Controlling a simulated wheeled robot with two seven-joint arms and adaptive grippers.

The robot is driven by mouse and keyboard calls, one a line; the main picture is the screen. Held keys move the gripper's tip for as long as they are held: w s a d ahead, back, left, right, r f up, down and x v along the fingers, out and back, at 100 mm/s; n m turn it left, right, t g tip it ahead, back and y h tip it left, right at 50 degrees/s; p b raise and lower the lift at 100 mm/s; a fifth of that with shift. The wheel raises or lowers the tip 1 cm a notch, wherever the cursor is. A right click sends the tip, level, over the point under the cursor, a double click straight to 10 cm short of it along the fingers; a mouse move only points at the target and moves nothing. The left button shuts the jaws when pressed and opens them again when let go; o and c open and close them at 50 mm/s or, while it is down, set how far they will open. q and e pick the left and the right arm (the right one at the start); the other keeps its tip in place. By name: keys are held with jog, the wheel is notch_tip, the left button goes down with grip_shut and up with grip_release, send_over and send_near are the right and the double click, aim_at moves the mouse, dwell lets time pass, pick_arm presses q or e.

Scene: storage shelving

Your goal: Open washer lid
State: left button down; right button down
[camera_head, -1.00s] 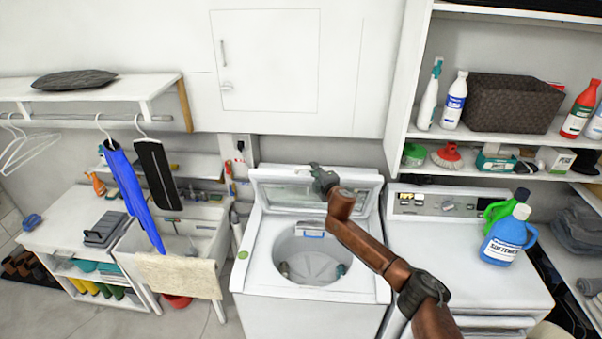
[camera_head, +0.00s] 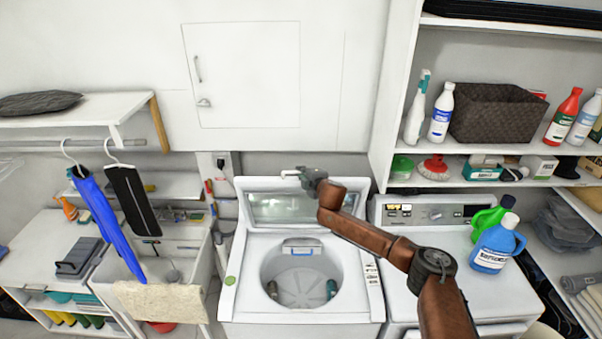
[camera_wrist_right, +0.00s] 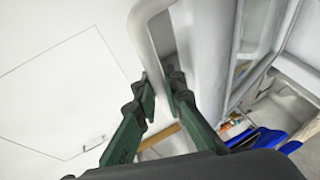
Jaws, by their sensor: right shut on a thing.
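The white washer (camera_head: 300,318) stands in the middle of the head view. Its lid (camera_head: 250,186) is raised at the back, and the round drum opening (camera_head: 302,285) is uncovered. My right gripper (camera_head: 301,175) is at the lid's top edge. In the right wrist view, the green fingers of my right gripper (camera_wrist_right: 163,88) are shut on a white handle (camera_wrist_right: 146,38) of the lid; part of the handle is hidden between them. My left gripper is not in view.
A dryer (camera_head: 400,287) stands to the right with blue and green bottles (camera_head: 496,246) on top. A sink (camera_head: 170,262) is on the left. The wall behind has a cabinet door (camera_head: 243,75), and shelves (camera_head: 480,25) rise at the right.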

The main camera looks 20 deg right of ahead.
jog(key=c, duration=2.3)
grip_release()
jog(key=shift+d, duration=0.15)
jog(key=shift+o, duration=0.2)
